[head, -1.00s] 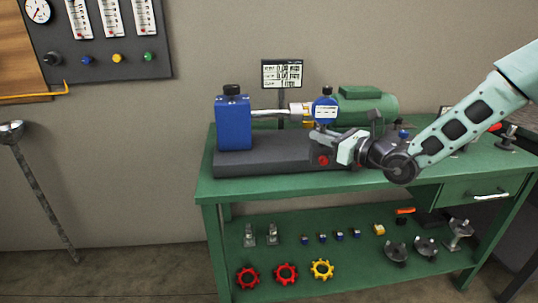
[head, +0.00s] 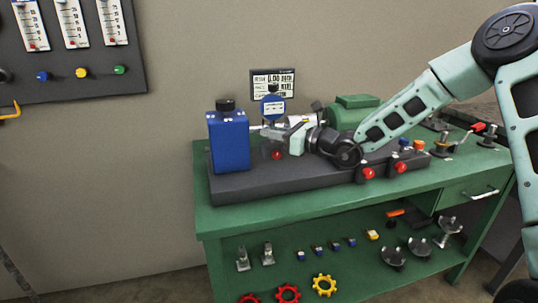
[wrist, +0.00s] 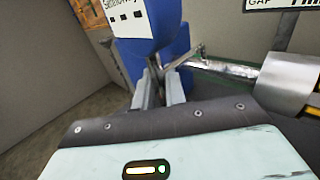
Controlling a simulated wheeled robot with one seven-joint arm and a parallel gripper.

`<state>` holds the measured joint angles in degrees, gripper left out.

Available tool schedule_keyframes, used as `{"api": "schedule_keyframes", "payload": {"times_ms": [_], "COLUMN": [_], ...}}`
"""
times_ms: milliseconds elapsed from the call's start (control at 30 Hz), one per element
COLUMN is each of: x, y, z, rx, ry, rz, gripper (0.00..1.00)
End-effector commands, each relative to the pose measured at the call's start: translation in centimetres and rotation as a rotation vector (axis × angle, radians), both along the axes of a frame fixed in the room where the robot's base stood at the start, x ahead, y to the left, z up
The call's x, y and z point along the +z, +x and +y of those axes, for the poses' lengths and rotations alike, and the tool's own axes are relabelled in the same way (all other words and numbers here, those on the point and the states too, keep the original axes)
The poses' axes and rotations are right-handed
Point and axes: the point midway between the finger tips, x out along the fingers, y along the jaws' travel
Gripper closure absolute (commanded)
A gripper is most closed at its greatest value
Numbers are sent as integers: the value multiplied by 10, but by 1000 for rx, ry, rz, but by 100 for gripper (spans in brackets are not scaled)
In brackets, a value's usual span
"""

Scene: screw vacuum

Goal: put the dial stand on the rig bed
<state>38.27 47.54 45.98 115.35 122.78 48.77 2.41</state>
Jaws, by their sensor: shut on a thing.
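The dial stand, with a blue dial head (head: 273,107) and a red knob on its grey lower part, is upright over the rig bed, right of the blue block. My gripper (head: 281,142) is shut on its post. In the wrist view the fingers (wrist: 157,92) close on the thin post below the dial head's white label (wrist: 118,15). The rig bed (head: 250,187) is a long dark grey slab on the green bench. I cannot tell whether the stand's base touches the bed.
The blue block (head: 228,142) with a black cap stands at the bed's left end. A silver shaft (wrist: 225,68) and a green motor (head: 352,112) are behind the stand. Red-knobbed dark blocks (head: 368,173) are at the bed's right. A display (head: 273,84) hangs behind.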

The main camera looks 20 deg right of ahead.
Motion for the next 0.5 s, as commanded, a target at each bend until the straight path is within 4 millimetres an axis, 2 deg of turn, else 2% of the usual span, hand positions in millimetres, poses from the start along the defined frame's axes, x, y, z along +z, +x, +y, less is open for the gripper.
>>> {"api": "schedule_keyframes", "payload": {"times_ms": [267,500], "x": [-19,-48], "y": [0,0], "z": [1,1], "rx": [1,2], "ry": [3,4], "rz": [-4,-4], "gripper": [100,100]}}
